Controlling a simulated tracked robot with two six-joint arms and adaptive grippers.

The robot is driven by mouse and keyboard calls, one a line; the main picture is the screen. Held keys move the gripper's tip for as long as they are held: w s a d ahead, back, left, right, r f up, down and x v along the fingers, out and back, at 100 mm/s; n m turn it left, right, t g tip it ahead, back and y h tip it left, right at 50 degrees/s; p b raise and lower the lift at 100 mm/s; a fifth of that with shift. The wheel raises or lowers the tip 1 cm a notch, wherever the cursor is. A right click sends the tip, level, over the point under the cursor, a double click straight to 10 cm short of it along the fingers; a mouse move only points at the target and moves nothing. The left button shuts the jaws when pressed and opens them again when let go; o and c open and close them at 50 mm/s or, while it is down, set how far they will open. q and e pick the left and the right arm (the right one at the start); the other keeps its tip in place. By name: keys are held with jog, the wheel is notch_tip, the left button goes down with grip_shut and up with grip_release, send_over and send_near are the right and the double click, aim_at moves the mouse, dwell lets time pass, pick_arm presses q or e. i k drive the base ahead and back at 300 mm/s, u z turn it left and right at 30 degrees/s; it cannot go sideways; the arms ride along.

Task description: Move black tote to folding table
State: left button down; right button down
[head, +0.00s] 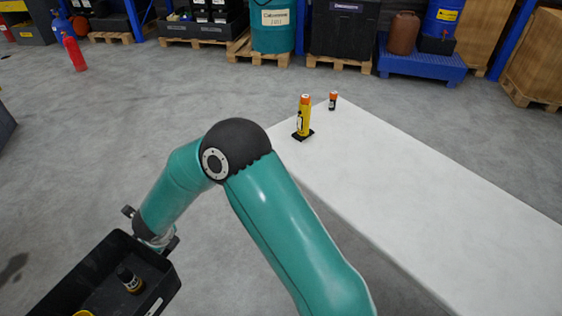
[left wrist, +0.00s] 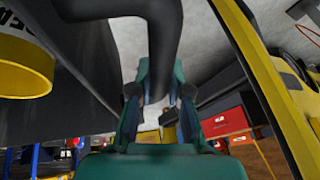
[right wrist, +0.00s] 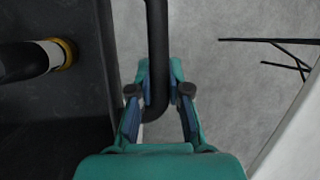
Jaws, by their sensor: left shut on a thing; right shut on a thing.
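The black tote (head: 168,290) is at the lower left of the head view, partly cut off by the frame. It holds a small black cylinder with a yellow band (head: 130,281) and a yellow item (head: 83,313). My right gripper (head: 152,238) is shut on the tote's bar handle; the right wrist view shows this handle (right wrist: 157,40) between the fingers (right wrist: 158,92). In the left wrist view my left gripper (left wrist: 158,95) is shut on another dark bar handle (left wrist: 165,40). The white folding table (head: 420,205) is at the right, apart from the tote. What supports the tote is hidden.
A yellow bottle with an orange cap (head: 304,117) and a small orange-topped cylinder (head: 333,101) stand at the table's far end. The near table top is clear. Grey floor (head: 230,95) lies open beyond; pallets with drums and bins line the back.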

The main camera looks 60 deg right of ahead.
aim_at(465, 234)
jog(key=u, duration=0.25)
jog(key=i, duration=0.8)
jog(key=z, duration=1.75)
jog(key=i, duration=0.3)
jog(key=z, duration=2.3)
